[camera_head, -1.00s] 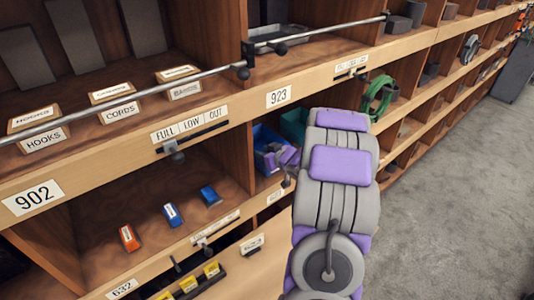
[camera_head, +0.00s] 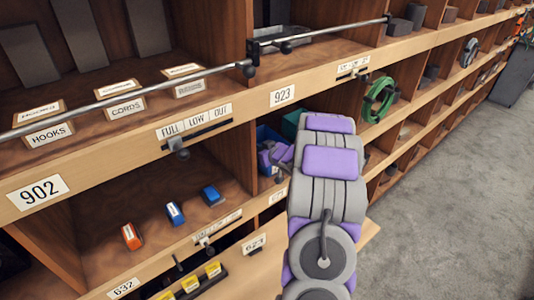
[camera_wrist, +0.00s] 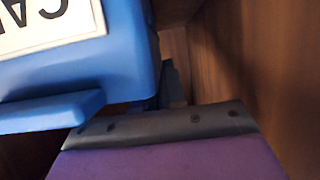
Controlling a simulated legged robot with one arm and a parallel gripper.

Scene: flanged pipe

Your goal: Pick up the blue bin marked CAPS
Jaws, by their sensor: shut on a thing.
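The blue bin marked CAPS (camera_wrist: 115,55) fills the upper left of the wrist view, with part of its white label showing the letters "CA". In the head view a part of the blue bin (camera_head: 264,134) shows inside the compartment under the 923 label. My gripper (camera_head: 277,156) reaches into that compartment and is shut on the bin. In the wrist view one purple and grey finger (camera_wrist: 165,130) lies against the bin's underside or lip. The other finger and the exact grip are hidden. My arm covers much of the compartment in the head view.
A teal bin (camera_head: 294,122) stands just right of the blue one. Wooden compartment walls (camera_wrist: 240,60) are close on the right in the wrist view. A metal rail (camera_head: 150,93) crosses the shelf above. The grey floor (camera_head: 450,200) is clear.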

